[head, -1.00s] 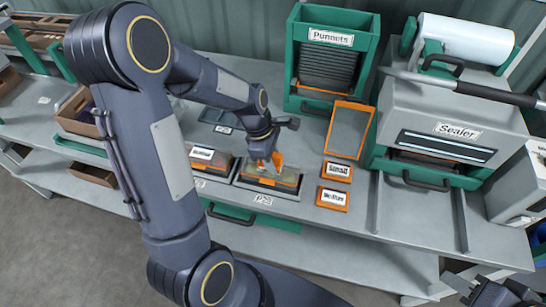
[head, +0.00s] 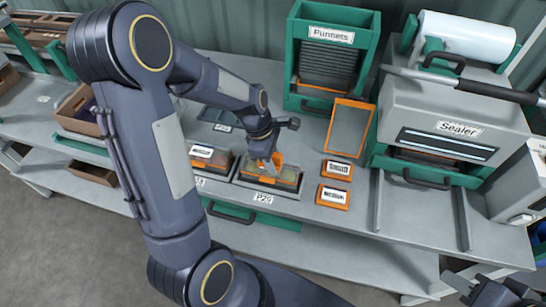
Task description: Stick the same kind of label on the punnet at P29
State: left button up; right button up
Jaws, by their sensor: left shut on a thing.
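The punnet (head: 284,183) at P29 sits in a grey tray on the bench, behind the white sign P29 (head: 263,198). My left gripper (head: 268,164) is right over this punnet, pointing down, and hides part of its top. It is shut on a label, which is mostly hidden; orange shows at the fingertips. A neighbouring punnet (head: 222,162) to the left carries a white label (head: 202,152) with dark print. Two orange label blocks with white printed faces lie to the right, a rear one (head: 338,170) and a front one (head: 333,196). My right gripper (head: 498,292) is partly visible at the bottom right.
A green punnet dispenser (head: 299,103) stands behind. An orange-framed grey panel (head: 350,128) lies beside it. The grey sealer (head: 440,105) with its long handle fills the right. Brown boxes (head: 80,127) stand at the left. Bare bench lies right of the label blocks.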

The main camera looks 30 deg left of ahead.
dwell(0.5)
pick_arm(q)
notch_tip(320, 180, up, 6)
jog(key=p, duration=0.5)
jog(key=shift+p, duration=0.4)
jog(key=shift+f, duration=0.1)
